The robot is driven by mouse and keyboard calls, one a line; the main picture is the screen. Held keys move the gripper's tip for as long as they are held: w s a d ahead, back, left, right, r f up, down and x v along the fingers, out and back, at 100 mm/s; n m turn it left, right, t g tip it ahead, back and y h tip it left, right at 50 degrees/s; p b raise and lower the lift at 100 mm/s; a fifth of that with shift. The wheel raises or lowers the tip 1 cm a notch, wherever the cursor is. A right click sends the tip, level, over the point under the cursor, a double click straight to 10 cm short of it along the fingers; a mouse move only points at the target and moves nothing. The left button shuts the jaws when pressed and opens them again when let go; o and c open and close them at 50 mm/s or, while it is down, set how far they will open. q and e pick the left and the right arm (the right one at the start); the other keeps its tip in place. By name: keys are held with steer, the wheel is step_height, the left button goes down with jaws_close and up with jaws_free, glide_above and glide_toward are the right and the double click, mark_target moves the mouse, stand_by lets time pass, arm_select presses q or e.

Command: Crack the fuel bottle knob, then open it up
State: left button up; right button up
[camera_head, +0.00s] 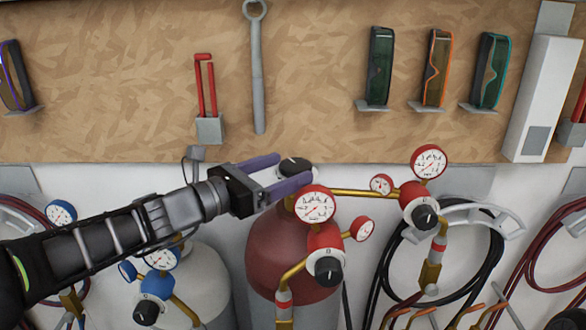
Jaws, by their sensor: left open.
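The fuel bottle (278,243) is a dark red cylinder standing in the lower middle. Its dark round knob (294,166) sits on top. My left gripper (294,174) comes in from the left with its purple fingers apart. One finger lies just behind or beside the knob and the other in front of it, hiding its lower part. I cannot tell whether the fingers touch the knob. My right gripper is not in view.
Red-rimmed gauges (314,204) and a black regulator knob (328,269) stand close in front of the bottle. A brass pipe runs right to another gauge (428,161). Blue gauges (161,256) sit on a grey bottle (205,280) at left. Goggles and a wrench (257,75) hang behind.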

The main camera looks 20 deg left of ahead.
mark_target(283, 171)
arm_select(q)
steer(key=v, duration=0.5)
steer(key=shift+b, duration=0.3)
steer(key=shift+d, duration=0.1)
